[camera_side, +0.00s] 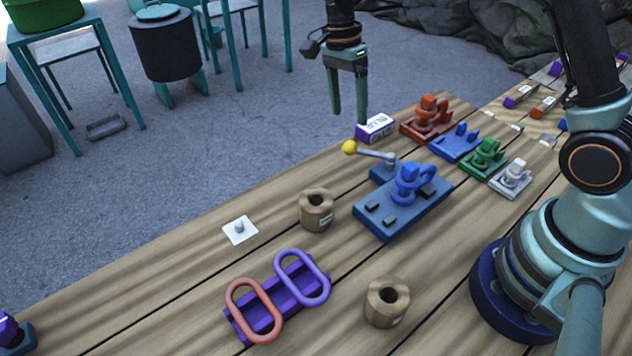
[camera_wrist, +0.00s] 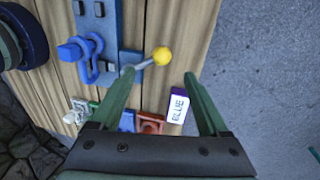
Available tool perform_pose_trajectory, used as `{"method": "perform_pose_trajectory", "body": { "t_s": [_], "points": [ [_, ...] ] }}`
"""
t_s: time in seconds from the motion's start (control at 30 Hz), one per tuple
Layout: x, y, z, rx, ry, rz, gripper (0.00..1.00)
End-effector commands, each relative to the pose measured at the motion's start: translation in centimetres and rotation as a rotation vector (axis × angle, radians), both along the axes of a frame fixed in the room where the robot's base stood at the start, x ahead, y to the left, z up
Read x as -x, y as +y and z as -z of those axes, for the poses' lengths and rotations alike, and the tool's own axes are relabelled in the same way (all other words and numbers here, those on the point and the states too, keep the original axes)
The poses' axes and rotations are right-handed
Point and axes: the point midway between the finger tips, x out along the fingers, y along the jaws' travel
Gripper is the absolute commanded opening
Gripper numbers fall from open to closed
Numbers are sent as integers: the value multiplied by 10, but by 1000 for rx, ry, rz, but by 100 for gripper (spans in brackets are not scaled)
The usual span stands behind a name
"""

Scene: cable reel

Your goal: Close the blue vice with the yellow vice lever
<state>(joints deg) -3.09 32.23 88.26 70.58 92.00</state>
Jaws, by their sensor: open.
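The blue vice (camera_side: 401,216) stands on the wooden table, a flat blue base with a blue loop-shaped part on top and small dark blocks. It also shows in the wrist view (camera_wrist: 100,28). The vice lever (camera_side: 372,152) is a grey rod ending in a yellow ball (camera_side: 349,147), pointing left from the vice's far end. The yellow ball shows in the wrist view (camera_wrist: 162,56) above the gap between my fingers. My gripper (camera_side: 348,118) is open and empty, fingers pointing down, above and beyond the ball near the table's far edge.
A purple and white block labelled BLUE (camera_side: 375,127) lies near the far edge. Red (camera_side: 427,122), blue, green and white fixtures stand behind the vice. Two wooden spools (camera_side: 317,210) (camera_side: 386,302) and a purple tray (camera_side: 285,292) with two rings are in front.

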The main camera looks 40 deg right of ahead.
Motion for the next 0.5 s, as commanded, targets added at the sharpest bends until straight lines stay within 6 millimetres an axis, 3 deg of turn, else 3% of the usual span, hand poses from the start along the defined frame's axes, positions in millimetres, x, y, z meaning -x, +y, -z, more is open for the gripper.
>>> {"method": "perform_pose_trajectory", "body": {
  "t_s": [0.2, 0.5],
  "points": [
    [9, 0, 43, 0, 4, 1, 78],
    [15, 0, 76, 0, 2, 1, 78]
  ]
}}
